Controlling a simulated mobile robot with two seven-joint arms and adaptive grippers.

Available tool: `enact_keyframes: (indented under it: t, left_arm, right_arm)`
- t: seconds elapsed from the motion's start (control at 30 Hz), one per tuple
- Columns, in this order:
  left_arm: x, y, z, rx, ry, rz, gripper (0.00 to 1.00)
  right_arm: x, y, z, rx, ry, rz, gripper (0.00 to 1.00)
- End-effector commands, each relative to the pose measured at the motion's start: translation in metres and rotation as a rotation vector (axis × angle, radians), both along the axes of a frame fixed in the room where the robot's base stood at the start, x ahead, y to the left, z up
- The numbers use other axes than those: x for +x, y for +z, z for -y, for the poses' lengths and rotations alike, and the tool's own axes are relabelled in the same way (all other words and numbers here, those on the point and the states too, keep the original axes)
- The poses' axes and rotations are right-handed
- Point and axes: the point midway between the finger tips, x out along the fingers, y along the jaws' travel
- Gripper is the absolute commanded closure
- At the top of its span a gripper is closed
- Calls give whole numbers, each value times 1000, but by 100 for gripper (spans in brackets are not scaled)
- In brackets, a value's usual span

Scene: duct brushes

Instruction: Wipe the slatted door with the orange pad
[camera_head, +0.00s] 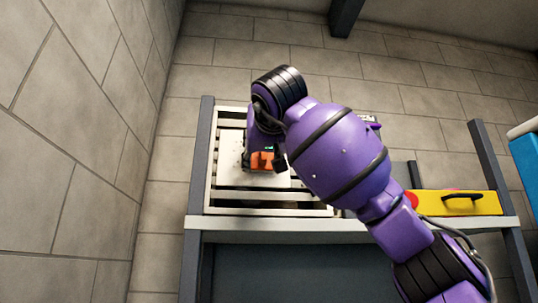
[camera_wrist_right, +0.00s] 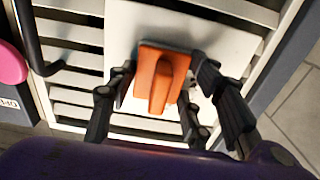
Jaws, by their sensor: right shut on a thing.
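The slatted door (camera_head: 225,195) has pale slats and lies within a frame between grey posts in the head view; its slats also show in the wrist view (camera_wrist_right: 75,80). A plain white panel (camera_head: 232,150) covers its middle. The orange pad (camera_head: 262,162) is over this panel, with a raised grip facing the camera in the wrist view (camera_wrist_right: 162,80). My right gripper (camera_head: 263,156) is shut on the pad, one finger on each side. Whether the pad touches the panel is unclear. My right arm hides the door's right part. My left gripper is out of view.
A yellow block (camera_head: 455,203) with a black handle sits right of the door on the pale bench edge (camera_head: 270,223). A red item (camera_head: 412,199) is beside it. A blue object (camera_head: 526,160) stands at the far right. A tiled wall (camera_head: 80,150) closes the left side.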

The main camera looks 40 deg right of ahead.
Motion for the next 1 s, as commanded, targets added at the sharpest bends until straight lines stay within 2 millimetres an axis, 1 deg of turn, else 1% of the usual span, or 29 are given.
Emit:
enact_keyframes:
  t: [0.3, 0.53, 0.83, 1.0]
  left_arm:
    - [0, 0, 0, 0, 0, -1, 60]
    - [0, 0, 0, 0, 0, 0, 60]
    - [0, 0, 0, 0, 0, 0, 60]
    - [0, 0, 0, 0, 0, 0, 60]
  right_arm:
    - [13, -1, -24, -2, 1, -2, 75]
    - [17, -1, -30, 0, 0, -1, 75]
    - [31, -1, -51, -1, 2, -2, 75]
    - [33, 1, -54, 1, 0, -1, 75]
